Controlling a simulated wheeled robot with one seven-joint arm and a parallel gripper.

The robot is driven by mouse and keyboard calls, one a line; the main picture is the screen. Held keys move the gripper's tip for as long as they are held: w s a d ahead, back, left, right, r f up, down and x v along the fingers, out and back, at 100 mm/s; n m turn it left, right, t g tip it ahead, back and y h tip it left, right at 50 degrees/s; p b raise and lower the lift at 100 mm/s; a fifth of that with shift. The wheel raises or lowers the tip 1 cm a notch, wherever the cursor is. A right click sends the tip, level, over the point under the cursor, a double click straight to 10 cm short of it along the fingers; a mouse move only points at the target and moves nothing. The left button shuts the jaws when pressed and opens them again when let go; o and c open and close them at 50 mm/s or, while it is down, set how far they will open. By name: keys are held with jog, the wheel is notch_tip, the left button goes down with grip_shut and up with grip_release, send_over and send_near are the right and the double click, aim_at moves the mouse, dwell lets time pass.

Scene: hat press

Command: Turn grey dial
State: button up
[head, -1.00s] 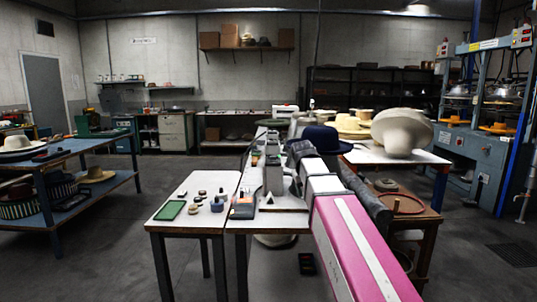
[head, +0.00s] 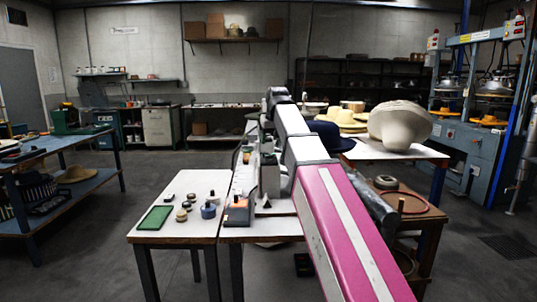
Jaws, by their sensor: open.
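I cannot make out a grey dial for certain. A grey upright machine (head: 270,178) stands on the white-topped table, partly behind my arm. A small orange-and-dark device (head: 237,212) sits at the table's front, left of that machine. My arm reaches forward from the lower right, over the table's right part, and its far links bend above the machine. I cannot make out my gripper or its fingers; they are hidden or too small beyond the arm.
Several small round items (head: 208,210) and a green tray (head: 157,217) lie on the white table (head: 218,180). A dark blue hat (head: 333,136) and a pale hat form (head: 400,126) stand at right. A blue shelf table (head: 60,150) is at left, with open floor between.

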aim_at(269, 158)
jog(key=x, duration=0.7)
jog(key=shift+w+f, duration=0.15)
jog(key=shift+f, duration=0.1)
jog(key=c, duration=0.9)
